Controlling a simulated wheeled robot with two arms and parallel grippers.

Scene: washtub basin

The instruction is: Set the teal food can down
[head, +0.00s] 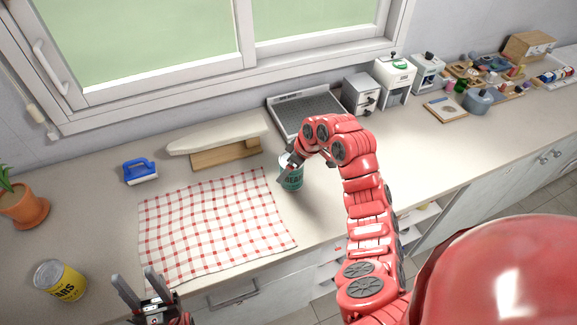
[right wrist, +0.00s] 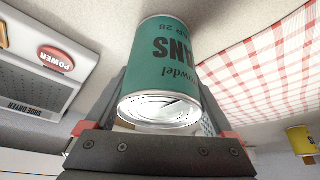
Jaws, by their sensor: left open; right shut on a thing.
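The teal food can (head: 291,180) is at the right of the checked cloth, over the counter (head: 330,195). My right gripper (head: 287,166) is shut on it from above. In the right wrist view the teal food can (right wrist: 168,62) sits between the fingers, its metal lid facing the camera and its far end at or close to the counter. I cannot tell whether it touches. My left gripper (head: 134,277) is open and empty at the front edge, by the cloth's near left corner.
The red-checked cloth (head: 210,225) lies left of the can. A wooden-based ironing board (head: 218,137), blue brush (head: 140,171), yellow can (head: 60,281) and plant pot (head: 24,204) stand around it. The shoe dryer (head: 305,112) is behind. Counter between can and dryer is bare.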

